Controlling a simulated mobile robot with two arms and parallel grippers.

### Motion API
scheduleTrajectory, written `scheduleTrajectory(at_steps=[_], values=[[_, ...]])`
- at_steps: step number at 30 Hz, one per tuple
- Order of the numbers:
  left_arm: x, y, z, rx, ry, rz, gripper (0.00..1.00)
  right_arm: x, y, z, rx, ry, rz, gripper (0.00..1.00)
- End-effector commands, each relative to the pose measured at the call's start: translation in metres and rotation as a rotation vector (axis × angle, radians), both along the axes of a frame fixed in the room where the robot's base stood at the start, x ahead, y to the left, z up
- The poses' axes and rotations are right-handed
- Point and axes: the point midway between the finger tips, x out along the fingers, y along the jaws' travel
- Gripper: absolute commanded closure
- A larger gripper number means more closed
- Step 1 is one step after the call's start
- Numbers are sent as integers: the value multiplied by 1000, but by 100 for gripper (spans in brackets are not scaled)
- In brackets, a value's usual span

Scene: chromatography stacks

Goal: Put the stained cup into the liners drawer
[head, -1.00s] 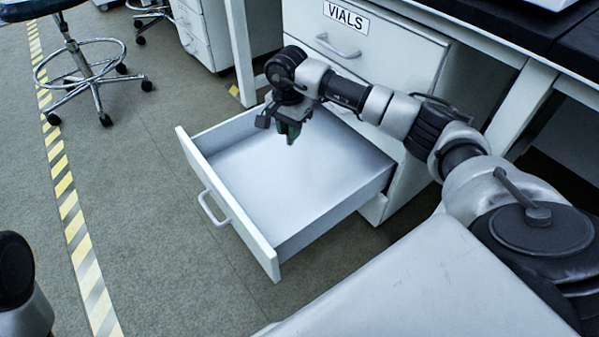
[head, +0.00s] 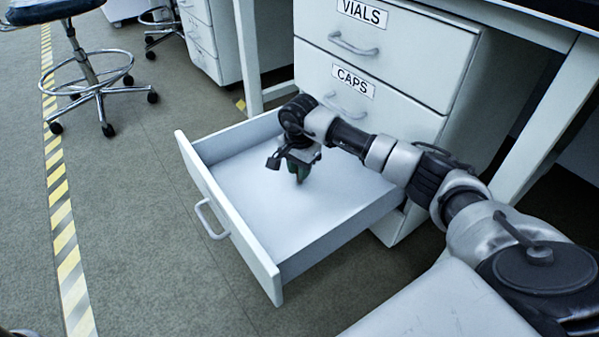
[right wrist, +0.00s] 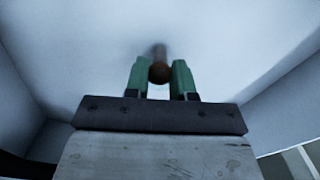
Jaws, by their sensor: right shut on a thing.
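The open bottom drawer (head: 235,232) is pulled far out of the white cabinet, and its inside looks empty. Its front faces away from me at the left, so I see no label on it. My right gripper (head: 299,174) is inside the drawer's outline, low over its floor, pointing down. In the right wrist view its green fingers (right wrist: 160,75) are shut on a small dark-brown rounded thing, seemingly the stained cup (right wrist: 160,73). A blurred shadow lies on the pale floor just beyond it. Whether it touches the floor I cannot tell. My left gripper is out of view.
Above the open drawer, the VIALS drawer (head: 395,55) and the CAPS drawer (head: 400,110) are shut. A wheeled stool (head: 85,85) stands at the upper left. A yellow-striped floor line (head: 62,215) runs along the left. The floor left of the drawer is clear.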

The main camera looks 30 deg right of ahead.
Motion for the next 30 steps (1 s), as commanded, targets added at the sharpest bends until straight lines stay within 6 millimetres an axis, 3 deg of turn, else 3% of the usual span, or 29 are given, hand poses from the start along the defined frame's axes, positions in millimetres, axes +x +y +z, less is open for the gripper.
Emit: scheduleTrajectory(at_steps=[8,9,14,23,26,30], values=[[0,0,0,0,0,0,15,0,0,-1,-1,-1,-1,98],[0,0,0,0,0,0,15,0,0,-2,-1,-1,-1,74],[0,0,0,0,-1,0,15,0,0,-1,-1,-1,-1,50],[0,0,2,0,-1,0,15,0,0,2,-1,-1,-1,50],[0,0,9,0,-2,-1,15,1,-1,13,0,-2,-1,50],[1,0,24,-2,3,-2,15,1,-1,42,-1,-5,-2,50]])
